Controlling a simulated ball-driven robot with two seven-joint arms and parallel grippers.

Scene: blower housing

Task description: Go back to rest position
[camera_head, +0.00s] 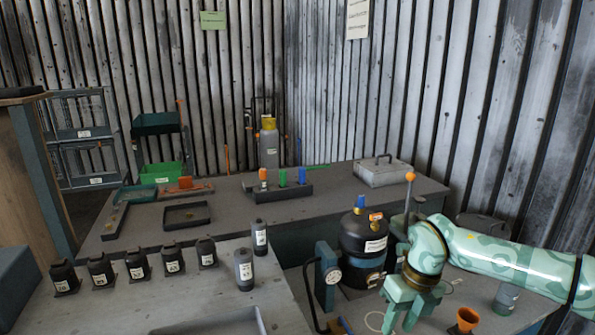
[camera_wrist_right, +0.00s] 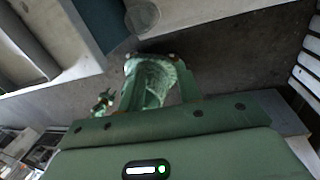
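My right arm comes in from the right edge of the head view. Its green gripper (camera_head: 402,318) points downward over the near right bench, beside a black rounded tank. The fingers stand apart with a gap between them, and I see nothing held. In the right wrist view, the green palm fills the bottom and the fingers (camera_wrist_right: 158,85) are spread, with a patterned green part of my own body beyond them. My left arm and gripper are not in view.
The black tank (camera_head: 362,245) and a gauge (camera_head: 332,277) stand close left of the right gripper. An orange funnel (camera_head: 466,318) and a grey cup (camera_head: 505,298) sit under the forearm. Several black bottles (camera_head: 135,266) stand on the left bench. A grey case (camera_head: 383,172) lies behind.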

